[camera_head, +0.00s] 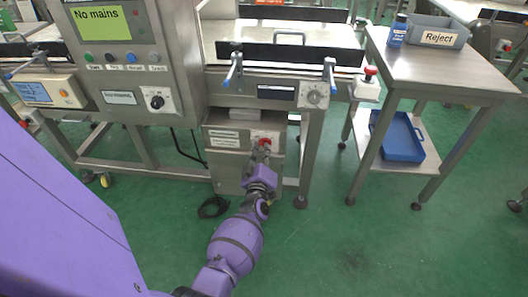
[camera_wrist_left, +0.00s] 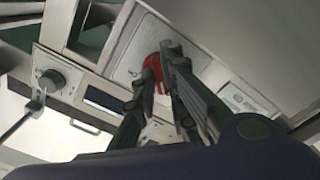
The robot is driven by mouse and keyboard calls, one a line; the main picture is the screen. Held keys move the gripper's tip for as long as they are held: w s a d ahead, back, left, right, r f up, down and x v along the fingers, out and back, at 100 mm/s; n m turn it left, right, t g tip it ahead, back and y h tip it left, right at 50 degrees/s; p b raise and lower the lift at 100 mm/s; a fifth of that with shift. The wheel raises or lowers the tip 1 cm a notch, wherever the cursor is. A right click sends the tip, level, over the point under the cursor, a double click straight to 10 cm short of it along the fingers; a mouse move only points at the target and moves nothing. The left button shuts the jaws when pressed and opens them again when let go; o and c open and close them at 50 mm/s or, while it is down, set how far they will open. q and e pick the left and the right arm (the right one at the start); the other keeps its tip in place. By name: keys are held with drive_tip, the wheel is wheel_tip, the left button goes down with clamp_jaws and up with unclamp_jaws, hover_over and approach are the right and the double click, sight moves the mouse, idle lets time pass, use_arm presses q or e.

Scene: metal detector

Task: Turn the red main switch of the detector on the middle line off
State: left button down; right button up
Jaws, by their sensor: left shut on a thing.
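The detector's grey control cabinet (camera_head: 140,60) stands at the upper left, and its green screen (camera_head: 101,23) reads "No mains". The red main switch (camera_head: 265,134) is on the front of the low steel box (camera_head: 228,165) under the conveyor. My left gripper (camera_head: 262,147) reaches it from the front and is shut on it. In the left wrist view the red switch (camera_wrist_left: 153,68) sits on a light plate, with the fingers of my left gripper (camera_wrist_left: 166,62) closed around it and partly hiding it. The handle's exact angle is hard to tell. My right gripper is not in view.
A steel side table (camera_head: 440,68) on the right bears a grey "Reject" bin (camera_head: 437,30), a blue bottle (camera_head: 398,30) and, below, a blue tray (camera_head: 397,140). A red emergency button (camera_head: 370,71) is beside it.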

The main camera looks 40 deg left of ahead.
use_arm(q)
drive_tip(key=c, duration=1.8)
unclamp_jaws()
drive_tip(key=v, duration=1.2)
drive_tip(key=shift+f, duration=0.1)
